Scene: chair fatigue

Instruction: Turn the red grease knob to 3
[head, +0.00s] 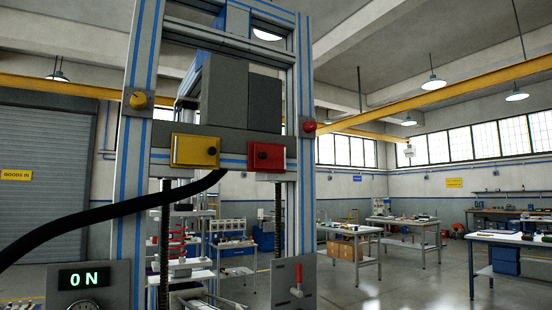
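A small red knob (309,126) sits on the right upright of the metal frame (304,60). Its number marks and pointer are too small to read, so its setting cannot be told. A yellow knob (138,100) sits on a plate on the left upright. A red box (266,156) with a small dark knob and a yellow box (195,151) with a dark knob are fixed to the crossbar. Neither of my grippers is in view.
A thick black hose (110,211) curves from the left edge to the crossbar. A grey panel with a red-handled lever (297,280) is low right. Workbenches (350,230) stand behind.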

